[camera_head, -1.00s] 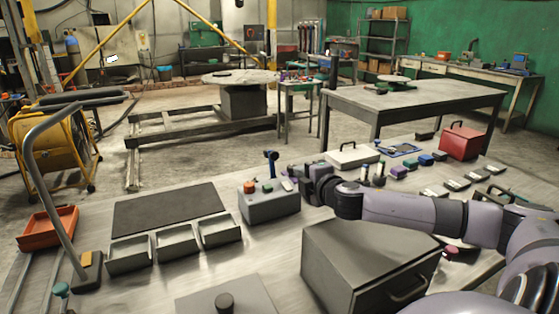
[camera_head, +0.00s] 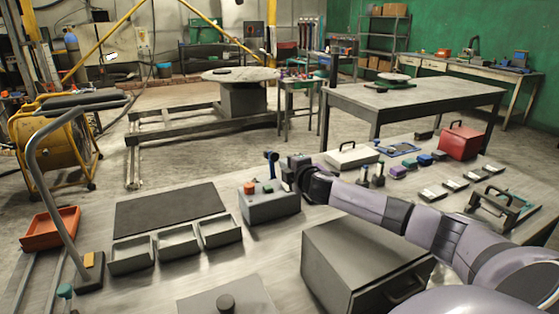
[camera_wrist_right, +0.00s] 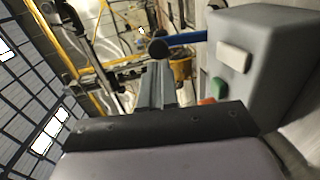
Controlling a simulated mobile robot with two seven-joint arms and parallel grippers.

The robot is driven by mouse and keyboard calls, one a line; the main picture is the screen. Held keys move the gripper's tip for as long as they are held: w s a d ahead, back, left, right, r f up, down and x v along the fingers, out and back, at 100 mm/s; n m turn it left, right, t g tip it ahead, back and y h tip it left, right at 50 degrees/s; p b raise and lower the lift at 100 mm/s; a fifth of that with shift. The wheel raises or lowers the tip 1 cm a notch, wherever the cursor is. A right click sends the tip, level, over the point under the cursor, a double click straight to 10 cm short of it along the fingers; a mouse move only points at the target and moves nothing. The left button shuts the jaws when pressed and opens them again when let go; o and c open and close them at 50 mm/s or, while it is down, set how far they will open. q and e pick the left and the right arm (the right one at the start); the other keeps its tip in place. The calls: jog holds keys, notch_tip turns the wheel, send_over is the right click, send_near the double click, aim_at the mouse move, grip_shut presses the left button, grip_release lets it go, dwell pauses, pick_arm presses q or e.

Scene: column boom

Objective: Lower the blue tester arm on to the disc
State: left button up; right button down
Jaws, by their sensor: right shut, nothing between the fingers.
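The blue tester arm (camera_head: 272,170) stands upright with a dark knob at its top, on a grey tester box (camera_head: 270,208). In the right wrist view the arm (camera_wrist_right: 186,40) reaches out sideways from the box (camera_wrist_right: 285,50) to its dark knob (camera_wrist_right: 158,48). My right gripper (camera_head: 285,172) is just right of the tester arm in the head view. Its fingers (camera_wrist_right: 160,72) are shut and empty, with their tips close to the knob; I cannot tell whether they touch. I cannot pick out the disc for certain. My left gripper is not in view.
The box top carries an orange button (camera_head: 249,187), a green one and a white block (camera_wrist_right: 234,55). Grey trays (camera_head: 176,243) and a dark mat (camera_head: 168,208) lie to the left. A large grey case (camera_head: 365,255) stands under my right arm, in front.

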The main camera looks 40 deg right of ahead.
aim_at(275, 158)
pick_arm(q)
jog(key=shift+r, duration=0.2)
pick_arm(e)
jog(key=shift+x, duration=2.4)
jog(key=shift+w+a, duration=0.1)
